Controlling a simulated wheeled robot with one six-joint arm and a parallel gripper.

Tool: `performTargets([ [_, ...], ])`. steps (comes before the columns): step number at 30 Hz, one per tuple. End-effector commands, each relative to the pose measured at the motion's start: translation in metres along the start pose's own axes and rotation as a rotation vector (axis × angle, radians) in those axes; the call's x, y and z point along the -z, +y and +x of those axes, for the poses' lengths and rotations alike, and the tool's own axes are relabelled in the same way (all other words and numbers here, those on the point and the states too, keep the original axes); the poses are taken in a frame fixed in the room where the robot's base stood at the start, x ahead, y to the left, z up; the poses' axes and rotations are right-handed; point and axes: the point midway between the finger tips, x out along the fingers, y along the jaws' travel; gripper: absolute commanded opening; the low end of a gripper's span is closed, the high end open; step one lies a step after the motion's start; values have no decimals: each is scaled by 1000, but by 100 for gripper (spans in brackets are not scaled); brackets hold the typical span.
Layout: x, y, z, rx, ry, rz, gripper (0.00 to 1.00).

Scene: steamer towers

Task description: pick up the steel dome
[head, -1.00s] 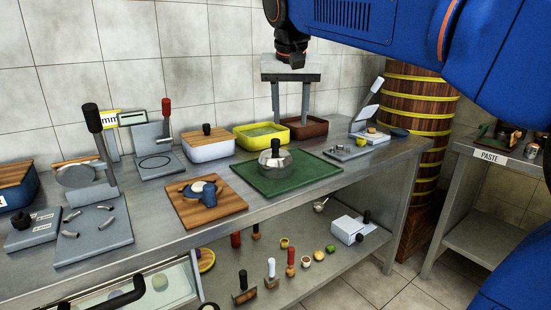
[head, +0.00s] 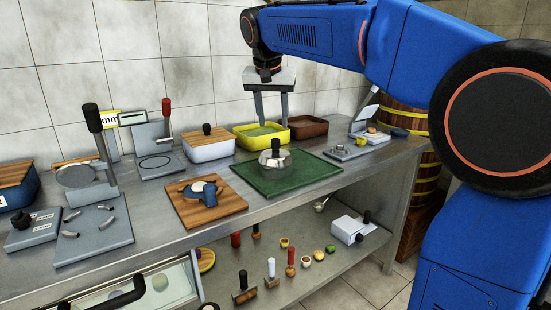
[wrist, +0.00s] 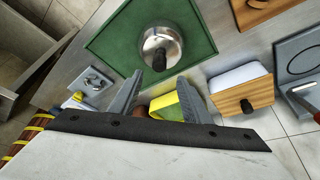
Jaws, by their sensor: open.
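The steel dome (head: 266,161) is a low shiny cover with a black knob on top. It sits upright on the green mat (head: 310,173) on the steel bench. In the wrist view the dome (wrist: 173,38) lies on the mat (wrist: 112,50), beyond my fingertips. My gripper (head: 273,118) is open and empty, pointing down above and behind the dome, near the yellow tray. In the wrist view its two fingers (wrist: 160,80) stand apart, with the dome's black knob showing a little above the gap between them. Nothing touches the dome.
A yellow tray (head: 247,145) and a brown tray (head: 309,127) stand behind the mat. A white box with a wooden lid (head: 209,148) is to their left. A wooden board (head: 215,208) holds a blue-handled piece left of the mat. A grey plate with small parts (head: 345,153) is to the right.

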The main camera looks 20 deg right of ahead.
Motion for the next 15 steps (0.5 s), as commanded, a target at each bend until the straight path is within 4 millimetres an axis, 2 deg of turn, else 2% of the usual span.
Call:
performTargets([
  [3,0,0,18,-1,-1,0,43],
  [11,0,0,35,1,0,0,43],
  [15,-2,1,51,-1,-2,0,43],
])
